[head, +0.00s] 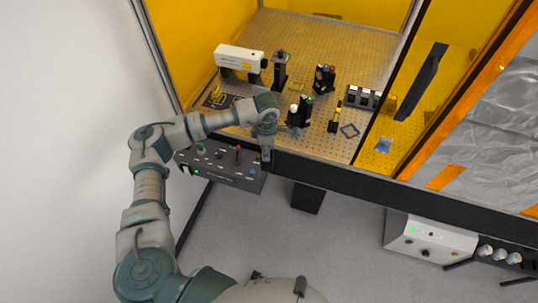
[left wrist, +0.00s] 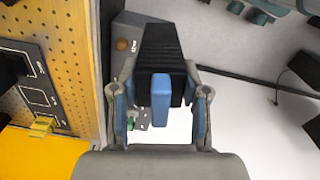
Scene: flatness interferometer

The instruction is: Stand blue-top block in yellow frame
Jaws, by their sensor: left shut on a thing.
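My left gripper (head: 266,148) points down at the front edge of the bench. In the left wrist view the gripper (left wrist: 160,108) is shut on a black ribbed block with a blue top (left wrist: 160,90), which sits between its two fingers. In the head view the held block is small and mostly hidden by the gripper. A thin yellow frame (head: 297,87) appears to lie flat on the breadboard, behind the block with white and green tops. My right gripper is not in view.
Black blocks with white and green tops (head: 300,112) stand right of my wrist. A red-and-blue-topped block (head: 323,79) stands farther back. A grey control box (head: 225,172) sits below the bench edge. A white laser unit (head: 240,57) stands back left.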

